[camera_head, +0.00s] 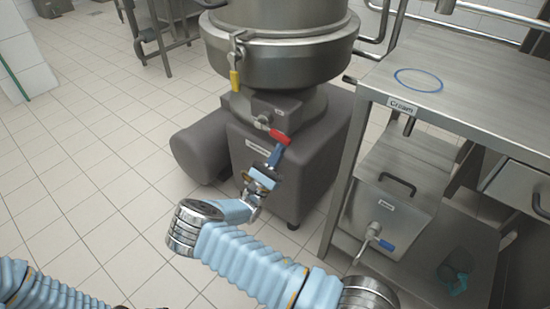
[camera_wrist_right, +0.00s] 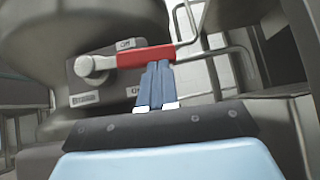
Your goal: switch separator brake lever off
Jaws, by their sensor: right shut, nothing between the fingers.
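The separator brake lever is a red handle on a grey pivot knob, on the front of the separator's base. It shows in the head view (camera_head: 279,137) and in the right wrist view (camera_wrist_right: 146,56). In the wrist view it points right, roughly level, between an "Off" label (camera_wrist_right: 125,44) above and an "On" label (camera_wrist_right: 133,92) below. My right gripper (camera_head: 275,154) is shut and empty. Its blue fingertips (camera_wrist_right: 158,66) are just under the lever's right part; whether they touch it I cannot tell. My left gripper is out of view.
The steel separator bowl (camera_head: 280,50) stands above the grey base (camera_head: 305,175). A yellow-handled clamp (camera_head: 235,79) hangs on its front. A steel table (camera_head: 470,75) labelled Cream stands right, with a lidded container (camera_head: 385,190) and tap under it. Tiled floor lies open at left.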

